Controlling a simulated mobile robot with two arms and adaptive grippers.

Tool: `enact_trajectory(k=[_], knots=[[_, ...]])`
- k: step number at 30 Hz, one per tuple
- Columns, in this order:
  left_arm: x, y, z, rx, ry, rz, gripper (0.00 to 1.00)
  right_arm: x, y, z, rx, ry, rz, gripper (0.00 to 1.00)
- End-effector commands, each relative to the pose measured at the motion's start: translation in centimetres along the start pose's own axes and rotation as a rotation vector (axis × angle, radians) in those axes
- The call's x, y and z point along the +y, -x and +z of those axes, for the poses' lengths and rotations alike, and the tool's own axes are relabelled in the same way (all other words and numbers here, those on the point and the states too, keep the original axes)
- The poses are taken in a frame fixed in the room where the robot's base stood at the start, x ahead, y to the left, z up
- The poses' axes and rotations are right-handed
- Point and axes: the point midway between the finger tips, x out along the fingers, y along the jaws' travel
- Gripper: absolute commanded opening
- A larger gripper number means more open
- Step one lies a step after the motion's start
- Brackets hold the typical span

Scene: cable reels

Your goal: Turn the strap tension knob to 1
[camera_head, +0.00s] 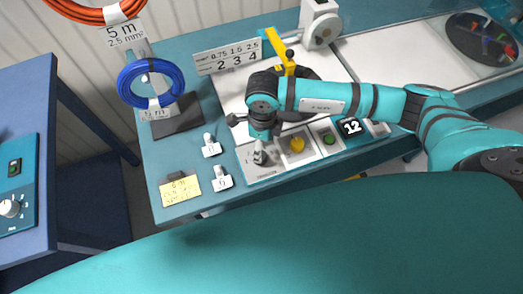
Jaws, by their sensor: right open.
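A small grey knob (260,155) stands on the pale control panel (266,172) at the front of the teal bench. Its scale and pointer setting are too small to read, so I cannot tell which number it points to. My right gripper (261,136) is open and points down just above and behind the knob. The gripper partly hides the panel there, and I cannot tell whether a finger touches the knob. My left gripper is not in view.
Beside the knob are a yellow button (297,145), a green button (329,139) and a display (351,127) reading 12. A blue cabinet (55,240) stands at left.

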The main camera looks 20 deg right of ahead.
Motion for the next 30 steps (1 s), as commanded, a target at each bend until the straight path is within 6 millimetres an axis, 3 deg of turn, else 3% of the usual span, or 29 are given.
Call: enact_trajectory(k=[3,9,21,30], knots=[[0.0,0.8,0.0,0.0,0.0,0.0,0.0,0.1,-2.3,0.0,0.003,-0.002,0.003,0.62],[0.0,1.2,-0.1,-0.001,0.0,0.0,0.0,0.1,-5.0,0.1,0.0,0.0,0.002,0.62],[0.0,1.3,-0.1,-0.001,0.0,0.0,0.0,0.1,-6.0,0.0,-0.001,0.001,0.0,0.62],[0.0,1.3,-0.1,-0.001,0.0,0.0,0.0,0.0,-5.9,0.1,-0.001,0.0,0.001,0.25]])
